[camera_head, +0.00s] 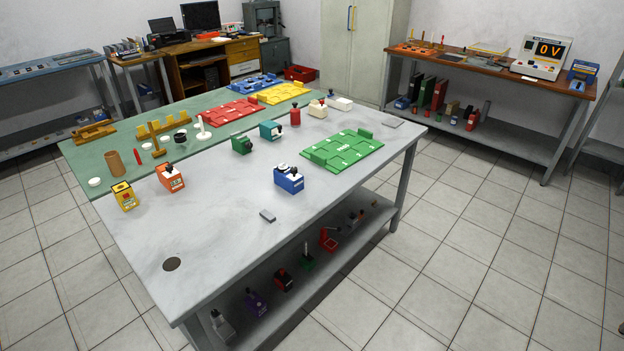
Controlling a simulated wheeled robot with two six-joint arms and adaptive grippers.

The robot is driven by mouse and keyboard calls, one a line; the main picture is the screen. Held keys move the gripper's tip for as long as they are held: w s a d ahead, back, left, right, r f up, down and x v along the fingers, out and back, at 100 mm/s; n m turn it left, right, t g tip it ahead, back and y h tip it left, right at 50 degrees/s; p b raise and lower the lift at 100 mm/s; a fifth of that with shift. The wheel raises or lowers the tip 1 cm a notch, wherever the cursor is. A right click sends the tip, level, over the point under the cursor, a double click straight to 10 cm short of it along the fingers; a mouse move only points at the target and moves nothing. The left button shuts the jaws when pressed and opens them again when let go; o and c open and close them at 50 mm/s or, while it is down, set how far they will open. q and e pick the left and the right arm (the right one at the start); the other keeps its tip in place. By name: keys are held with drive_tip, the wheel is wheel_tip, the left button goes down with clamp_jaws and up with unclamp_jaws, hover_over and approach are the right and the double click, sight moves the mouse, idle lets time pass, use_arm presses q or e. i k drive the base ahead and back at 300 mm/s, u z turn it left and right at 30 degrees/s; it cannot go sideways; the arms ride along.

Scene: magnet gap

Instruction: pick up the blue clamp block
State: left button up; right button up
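The blue clamp block (289,179) stands upright on the grey table (225,230), right of the middle. It is a blue box with a pale label on its front and a dark knob and white part on top. Nothing touches it. Neither of my grippers shows in the head view.
A green tray (343,149) lies behind and right of the blue block. A small grey piece (267,215) lies in front. The near left tabletop is mostly clear.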

sight(294, 185)
drive_tip(key=z, duration=0.35)
drive_tip(key=k, duration=0.9)
drive_tip(key=z, duration=1)
drive_tip(key=i, duration=1.8)
drive_tip(key=u, duration=0.65)
drive_tip(key=i, duration=0.95)
drive_tip(key=u, duration=1.65)
drive_tip(key=i, duration=0.8)
drive_tip(key=u, duration=0.75)
